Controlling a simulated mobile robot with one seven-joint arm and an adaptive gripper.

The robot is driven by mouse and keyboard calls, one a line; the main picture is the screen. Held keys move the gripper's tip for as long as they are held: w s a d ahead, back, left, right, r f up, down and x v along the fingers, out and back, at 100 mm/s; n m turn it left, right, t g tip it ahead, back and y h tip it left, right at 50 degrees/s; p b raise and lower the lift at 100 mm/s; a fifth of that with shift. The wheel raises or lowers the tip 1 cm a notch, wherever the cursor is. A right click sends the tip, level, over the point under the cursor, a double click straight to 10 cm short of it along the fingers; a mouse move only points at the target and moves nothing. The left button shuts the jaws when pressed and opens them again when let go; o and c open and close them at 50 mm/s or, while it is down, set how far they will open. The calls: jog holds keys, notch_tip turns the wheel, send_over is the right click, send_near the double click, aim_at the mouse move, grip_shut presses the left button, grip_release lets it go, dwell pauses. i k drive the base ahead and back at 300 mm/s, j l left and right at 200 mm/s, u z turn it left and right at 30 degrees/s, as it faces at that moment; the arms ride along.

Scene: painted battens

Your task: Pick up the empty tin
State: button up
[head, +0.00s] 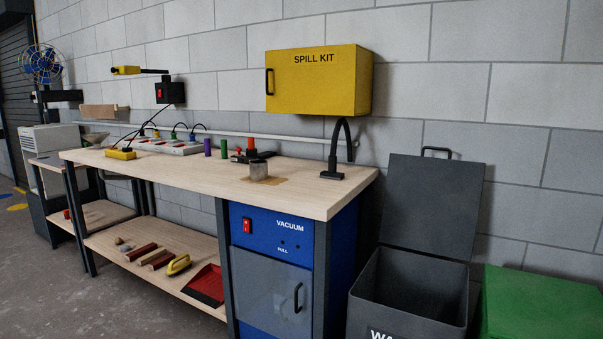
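A small grey metal tin (258,170) stands upright on the wooden workbench top (310,196), right of the bench's middle. A brownish patch (270,181) lies on the bench under and beside it. The inside of the tin cannot be made out from here. My gripper is not in view.
Behind the tin are an orange-red object (251,146) and green and purple cylinders (208,147). A black bent-neck fixture (333,172) rises to its right. An open dark waste bin (410,290) and a green box (535,305) stand right of the bench. Grey floor lies front left.

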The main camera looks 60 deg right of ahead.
aim_at(258, 168)
jog(key=z, duration=1.45)
jog(key=i+u, duration=0.3)
jog(key=i, duration=0.25)
jog(key=i+u, duration=0.3)
jog(key=i, duration=0.25)
jog(key=i+l+u, duration=0.25)
jog(key=i, duration=0.3)
